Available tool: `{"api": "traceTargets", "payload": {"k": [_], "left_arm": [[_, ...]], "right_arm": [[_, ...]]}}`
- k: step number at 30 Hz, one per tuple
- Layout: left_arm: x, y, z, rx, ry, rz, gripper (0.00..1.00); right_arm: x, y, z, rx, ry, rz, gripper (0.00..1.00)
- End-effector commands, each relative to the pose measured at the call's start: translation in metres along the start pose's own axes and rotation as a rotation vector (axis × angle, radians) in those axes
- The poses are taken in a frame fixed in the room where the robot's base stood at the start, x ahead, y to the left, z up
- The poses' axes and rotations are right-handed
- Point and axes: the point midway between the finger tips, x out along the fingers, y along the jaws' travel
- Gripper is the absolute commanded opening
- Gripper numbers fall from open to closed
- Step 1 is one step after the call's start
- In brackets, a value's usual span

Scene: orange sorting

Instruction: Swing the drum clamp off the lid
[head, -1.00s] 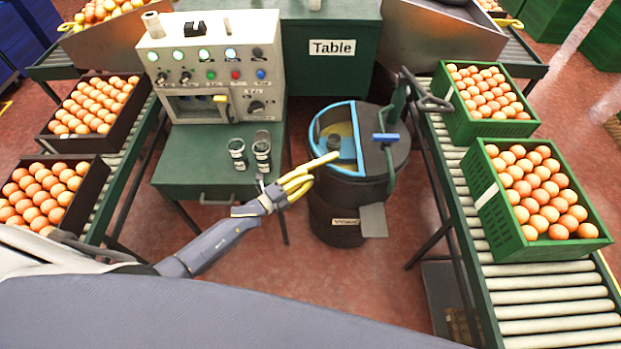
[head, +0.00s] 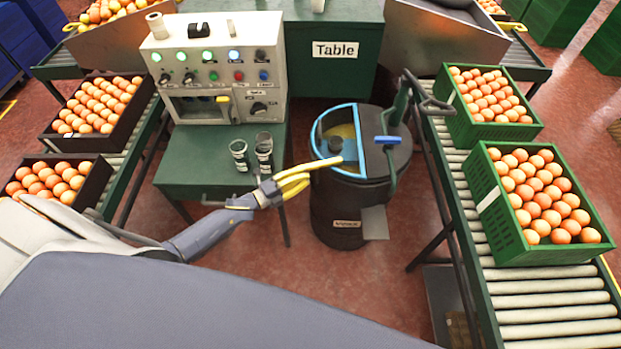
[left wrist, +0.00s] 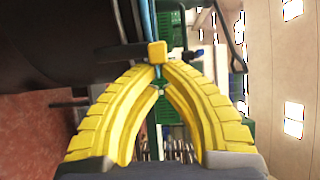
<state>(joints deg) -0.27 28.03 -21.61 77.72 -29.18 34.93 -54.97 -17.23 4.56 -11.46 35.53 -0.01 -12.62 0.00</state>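The dark drum (head: 333,205) stands upright on the floor in the middle of the head view. Its lid (head: 377,157) has a blue rim. My right gripper is out of view.
A green side table (head: 205,170) with a control box (head: 218,75) and two dark cups (head: 264,150) stands left of the drum. Roller conveyors (head: 545,300) with fruit crates (head: 540,250) flank both sides.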

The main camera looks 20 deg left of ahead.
Motion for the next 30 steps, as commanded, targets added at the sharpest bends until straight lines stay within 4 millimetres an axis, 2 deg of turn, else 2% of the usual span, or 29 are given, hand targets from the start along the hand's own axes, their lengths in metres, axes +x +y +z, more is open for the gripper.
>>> {"api": "traceTargets", "payload": {"k": [15,30], "left_arm": [[0.000,0.000,0.031,0.002,-0.003,0.001,0.00],[0.004,0.000,0.043,0.001,-0.003,0.000,0.00]], "right_arm": [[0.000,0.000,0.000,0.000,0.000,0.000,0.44],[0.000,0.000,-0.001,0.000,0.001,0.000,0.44]]}}
